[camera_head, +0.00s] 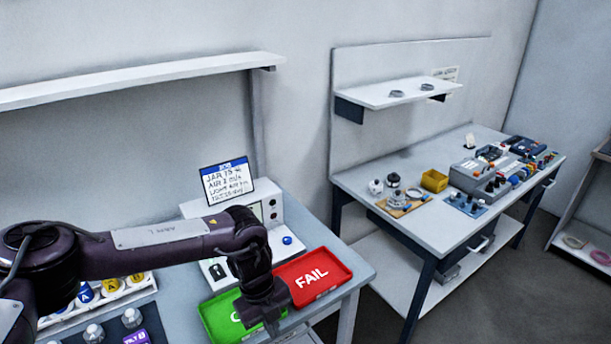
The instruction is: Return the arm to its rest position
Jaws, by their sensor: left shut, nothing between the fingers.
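My left arm (160,240) comes in from the left and reaches over the near table. My left gripper (270,325) points down in front of the green tray (217,316) and hides part of its lettering. The fingers are shut with nothing held between them. The red tray (323,268) marked FAIL lies just to the right of the gripper and looks empty. My right arm and gripper do not show.
On the near table stand a white device (293,227) with a sign (227,180) above it, a white rack (60,318) of bottles and several jars. A second workbench (445,228) with equipment stands at the right. Dark floor (480,300) is clear beside it.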

